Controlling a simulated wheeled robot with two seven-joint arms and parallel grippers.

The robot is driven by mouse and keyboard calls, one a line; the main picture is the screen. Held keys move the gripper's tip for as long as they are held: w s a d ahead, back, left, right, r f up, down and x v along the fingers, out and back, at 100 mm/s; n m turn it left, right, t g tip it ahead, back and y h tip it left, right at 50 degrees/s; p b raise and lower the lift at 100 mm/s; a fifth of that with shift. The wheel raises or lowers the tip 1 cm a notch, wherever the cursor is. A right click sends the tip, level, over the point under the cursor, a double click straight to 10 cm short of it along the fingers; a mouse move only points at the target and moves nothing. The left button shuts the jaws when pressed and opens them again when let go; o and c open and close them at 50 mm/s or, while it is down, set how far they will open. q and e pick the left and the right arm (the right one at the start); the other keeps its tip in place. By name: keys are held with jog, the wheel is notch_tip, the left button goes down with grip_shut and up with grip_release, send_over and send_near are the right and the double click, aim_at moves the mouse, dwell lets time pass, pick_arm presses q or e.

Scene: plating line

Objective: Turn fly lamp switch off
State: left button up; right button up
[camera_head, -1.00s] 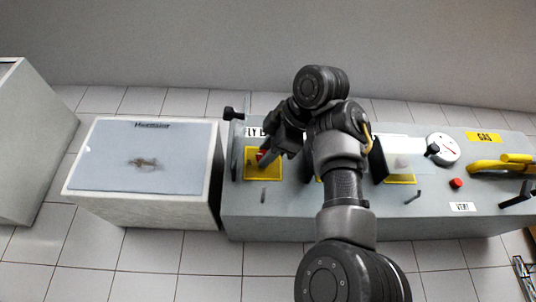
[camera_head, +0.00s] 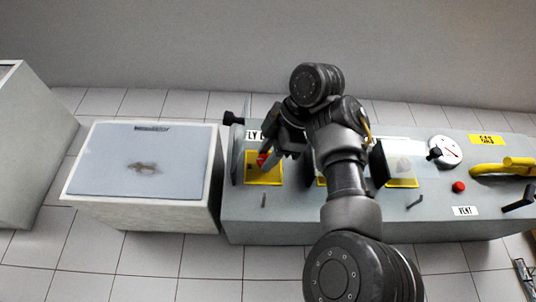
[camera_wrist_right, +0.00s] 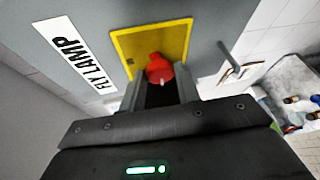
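The fly lamp switch is a red knob (camera_head: 262,158) on a yellow plate (camera_head: 264,180), at the left end of the grey console. In the right wrist view the red knob (camera_wrist_right: 159,69) shows just beyond and between the fingertips, on its yellow plate (camera_wrist_right: 126,42). The FLY LAMP label (camera_wrist_right: 76,55) lies left of the plate there. My right gripper (camera_head: 277,148) is close to the knob, on its right side in the head view. Its fingers (camera_wrist_right: 160,88) stand apart with a gap between them; I see no clear grip. My left gripper is not in view.
A clear guarded panel (camera_head: 405,162) and a white dial (camera_head: 445,150) stand to the right, with a red button (camera_head: 459,187) and yellow gas pipe (camera_head: 500,167). A pale box (camera_head: 150,212) stands left of the console. A small lever (camera_head: 264,200) sticks up below the plate.

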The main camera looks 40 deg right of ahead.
jog(key=o, duration=0.4)
jog(key=shift+w+d, duration=0.15)
jog(key=shift+d, duration=0.05)
jog(key=shift+c, duration=0.2)
jog(key=b+v, duration=0.1)
jog(key=v, duration=0.9)
jog(key=shift+s, duration=0.35)
jog(key=shift+s, duration=0.1)
